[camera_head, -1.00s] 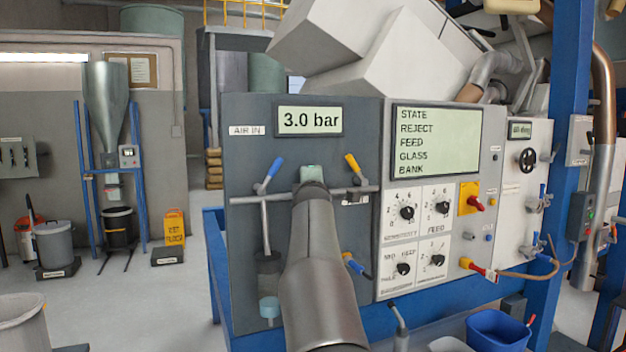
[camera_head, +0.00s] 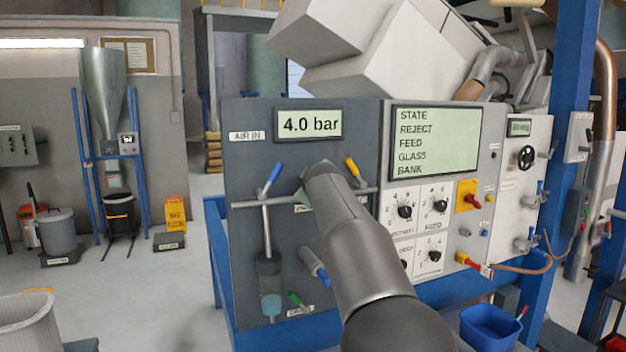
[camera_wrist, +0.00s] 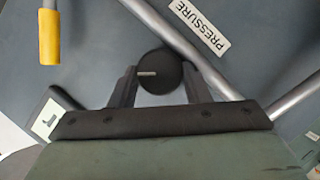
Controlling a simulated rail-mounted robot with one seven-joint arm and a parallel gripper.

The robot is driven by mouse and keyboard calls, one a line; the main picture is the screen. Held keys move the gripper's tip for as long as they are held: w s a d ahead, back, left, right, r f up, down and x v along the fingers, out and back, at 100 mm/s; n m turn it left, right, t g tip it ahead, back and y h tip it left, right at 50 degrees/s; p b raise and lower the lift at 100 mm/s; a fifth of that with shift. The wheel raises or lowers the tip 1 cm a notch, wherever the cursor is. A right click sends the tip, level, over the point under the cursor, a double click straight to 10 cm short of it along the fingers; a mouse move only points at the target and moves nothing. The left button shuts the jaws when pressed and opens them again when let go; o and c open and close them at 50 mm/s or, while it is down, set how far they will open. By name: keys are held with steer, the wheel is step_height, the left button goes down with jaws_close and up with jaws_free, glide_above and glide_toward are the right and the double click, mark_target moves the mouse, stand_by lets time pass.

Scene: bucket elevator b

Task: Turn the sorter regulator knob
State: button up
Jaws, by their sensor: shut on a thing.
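The black round knob (camera_wrist: 160,72) with a pale index line sits on the grey panel, beside a label reading PRESSURE (camera_wrist: 202,27) in the wrist view. My gripper (camera_wrist: 160,84) is shut on the knob, with a dark finger on either side. The index line lies nearly level in that view. In the head view my arm hides the knob and fingers. The display (camera_head: 309,123) above reads 4.0 bar, next to the AIR IN label (camera_head: 247,137).
A valve with a blue handle (camera_head: 269,178) is left of my wrist and a yellow handle (camera_head: 356,173) close on its right. Grey pipes cross the panel. Dials (camera_head: 404,212) stand right.

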steer(key=shift+m+g, duration=0.3)
steer(key=shift+m, duration=0.1)
stand_by(0.3)
steer(key=o, duration=1)
steer(key=shift+c, duration=0.2)
steer(key=b+v, duration=0.6)
steer(key=v, duration=1.1)
steer(key=shift+s+d, duration=0.2)
steer(key=shift+d, duration=0.1)
